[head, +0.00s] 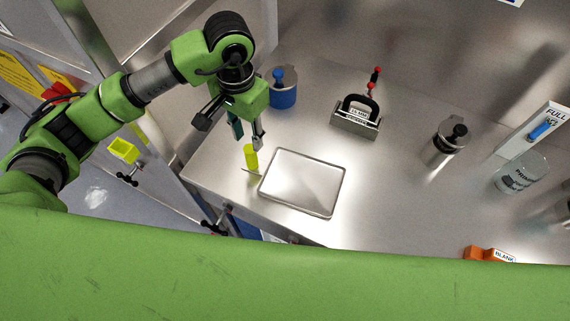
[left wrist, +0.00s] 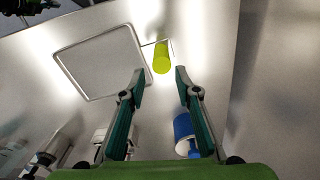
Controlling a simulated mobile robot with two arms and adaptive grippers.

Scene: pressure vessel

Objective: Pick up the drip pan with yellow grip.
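The drip pan (head: 303,183) is a shallow, shiny metal tray lying flat on the steel worktop. Its yellow grip (head: 251,157) stands up at the pan's left side on a thin wire. In the left wrist view the pan (left wrist: 102,62) is at upper left and the yellow grip (left wrist: 161,57) is beyond the fingertips, roughly between them. My left gripper (head: 248,139) is just above and beside the grip, pointing down. In the left wrist view its fingers (left wrist: 160,78) are apart with nothing between them. My right gripper is not in view.
A blue container (head: 283,95) stands behind the left gripper. A metal block with a black handle (head: 357,117), a flask (head: 443,145) and a clear jar (head: 520,172) stand to the right. An orange block (head: 487,254) is near the front. The worktop's left edge is close to the grip.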

